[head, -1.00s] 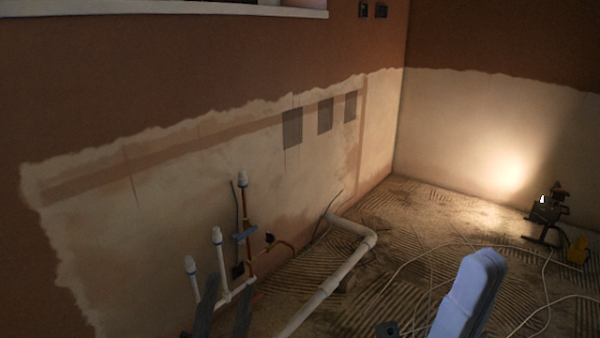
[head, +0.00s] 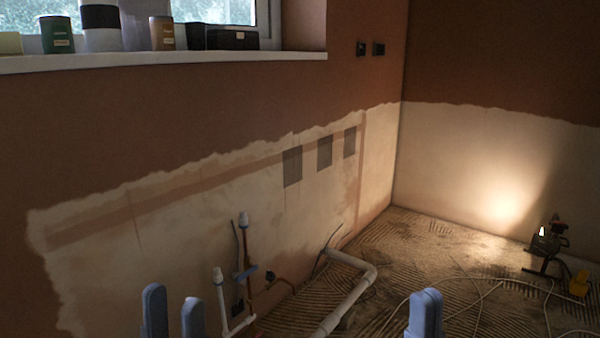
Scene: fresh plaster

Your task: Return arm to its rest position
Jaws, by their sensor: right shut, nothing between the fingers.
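My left gripper (head: 174,303) shows at the bottom left, with two pale blue fingers standing upright and a clear gap between them. It is open and nothing shows in the gap. My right gripper (head: 427,300) shows at the bottom, right of centre, with its pale blue fingers together. It is shut and empty. Only the finger ends of both grippers are in view; the rest of both arms is below the picture edge.
White pipes with capped ends (head: 220,295) rise close to my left gripper. A thick white pipe (head: 345,300) runs over the ridged floor (head: 400,250). A lit work lamp (head: 547,245) and cables lie at the right. Several containers stand on the windowsill (head: 170,56).

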